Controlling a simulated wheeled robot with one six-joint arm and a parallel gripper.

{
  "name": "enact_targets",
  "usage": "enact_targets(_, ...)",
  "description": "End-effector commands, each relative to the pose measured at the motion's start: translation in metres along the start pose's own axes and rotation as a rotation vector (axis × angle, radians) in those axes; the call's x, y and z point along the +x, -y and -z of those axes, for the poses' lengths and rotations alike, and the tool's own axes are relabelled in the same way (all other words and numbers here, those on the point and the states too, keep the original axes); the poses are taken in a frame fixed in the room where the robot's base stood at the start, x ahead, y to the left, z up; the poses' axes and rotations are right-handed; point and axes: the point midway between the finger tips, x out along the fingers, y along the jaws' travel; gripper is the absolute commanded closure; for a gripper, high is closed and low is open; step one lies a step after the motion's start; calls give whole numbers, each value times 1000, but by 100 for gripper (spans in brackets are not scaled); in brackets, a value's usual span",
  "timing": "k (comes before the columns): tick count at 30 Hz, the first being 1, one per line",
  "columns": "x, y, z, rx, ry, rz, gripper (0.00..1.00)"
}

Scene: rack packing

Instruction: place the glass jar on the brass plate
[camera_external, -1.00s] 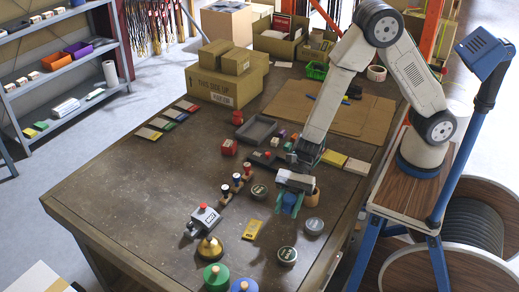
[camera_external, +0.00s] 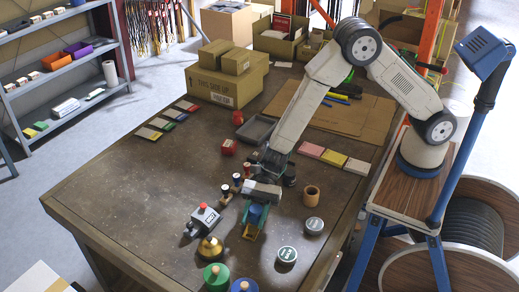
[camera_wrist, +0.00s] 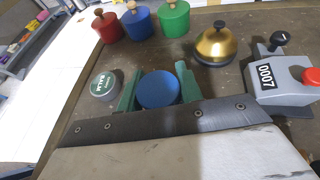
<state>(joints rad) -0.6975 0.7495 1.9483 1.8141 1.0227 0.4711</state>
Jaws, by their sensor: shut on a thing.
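My gripper (camera_external: 255,220) has green fingers and is shut on a blue-topped thing, seemingly the glass jar (camera_external: 257,212). In the wrist view the round blue top (camera_wrist: 158,89) sits between the two fingers (camera_wrist: 158,88); the body below it is hidden, so I cannot confirm glass. A flat yellow plate (camera_external: 250,232), seemingly the brass plate, lies on the table just under or in front of my fingers, partly covered. I cannot tell whether the jar touches it. In the wrist view the plate is not visible.
A brass dome with a black knob (camera_external: 210,247) and a grey box with a red button (camera_external: 203,219) stand to the left. Lidded pots (camera_wrist: 137,21) line the table's near edge.

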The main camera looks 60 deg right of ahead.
Motion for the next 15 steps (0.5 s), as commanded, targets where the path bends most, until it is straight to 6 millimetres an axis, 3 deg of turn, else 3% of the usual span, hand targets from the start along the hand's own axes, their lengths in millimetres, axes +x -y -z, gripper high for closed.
enact_targets(5,6,12,0,-1,0,1,90)
enact_targets(10,16,10,27,4,-2,-1,90)
enact_targets(15,18,10,31,-1,0,1,90)
